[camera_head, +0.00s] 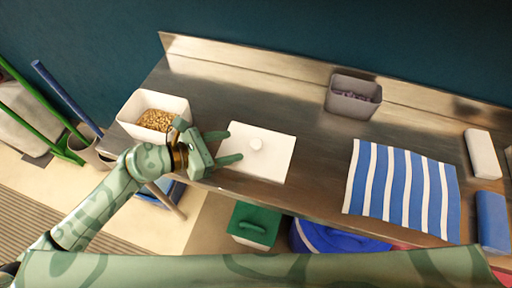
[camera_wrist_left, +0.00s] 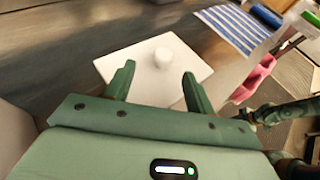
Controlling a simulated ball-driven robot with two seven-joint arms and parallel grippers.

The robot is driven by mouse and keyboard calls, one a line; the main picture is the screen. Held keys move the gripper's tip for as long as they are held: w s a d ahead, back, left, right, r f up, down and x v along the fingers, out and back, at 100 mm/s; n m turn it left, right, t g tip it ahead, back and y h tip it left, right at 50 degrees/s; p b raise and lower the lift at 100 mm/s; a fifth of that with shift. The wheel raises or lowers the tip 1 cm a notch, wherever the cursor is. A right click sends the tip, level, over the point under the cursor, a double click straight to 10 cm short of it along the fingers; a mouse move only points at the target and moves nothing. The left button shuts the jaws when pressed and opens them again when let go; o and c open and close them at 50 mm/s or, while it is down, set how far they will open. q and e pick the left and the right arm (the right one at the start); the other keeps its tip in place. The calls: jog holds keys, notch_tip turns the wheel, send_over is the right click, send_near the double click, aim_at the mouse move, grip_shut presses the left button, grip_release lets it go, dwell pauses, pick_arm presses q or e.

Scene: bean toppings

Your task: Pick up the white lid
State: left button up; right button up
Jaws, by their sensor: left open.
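The white lid (camera_head: 270,166) is a flat square plate with a round knob (camera_head: 256,144) at its middle. It lies on the metal counter near its front edge. My left gripper (camera_head: 236,146) is open, and its two green fingers reach over the lid's left part from the left, with the knob just beyond the fingertips. In the left wrist view the lid (camera_wrist_left: 125,92) lies ahead of the open fingers (camera_wrist_left: 158,76), and the knob (camera_wrist_left: 162,58) shows beyond and between the tips. Nothing is held.
A white bin (camera_head: 182,106) of beans stands left of the lid, close to my left gripper. A grey bin (camera_head: 333,105) with dark beans stands at the back. A blue-striped cloth (camera_head: 385,185) lies to the right. Counter between lid and cloth is clear.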

aim_at(251, 145)
pick_arm(q)
jog(key=x, duration=0.6)
jog(key=shift+s+d+f+b, duration=0.15)
jog(key=shift+s+d+b, duration=0.1)
jog(key=shift+b, duration=0.1)
jog(key=shift+c, duration=0.3)
jog(key=c, duration=1)
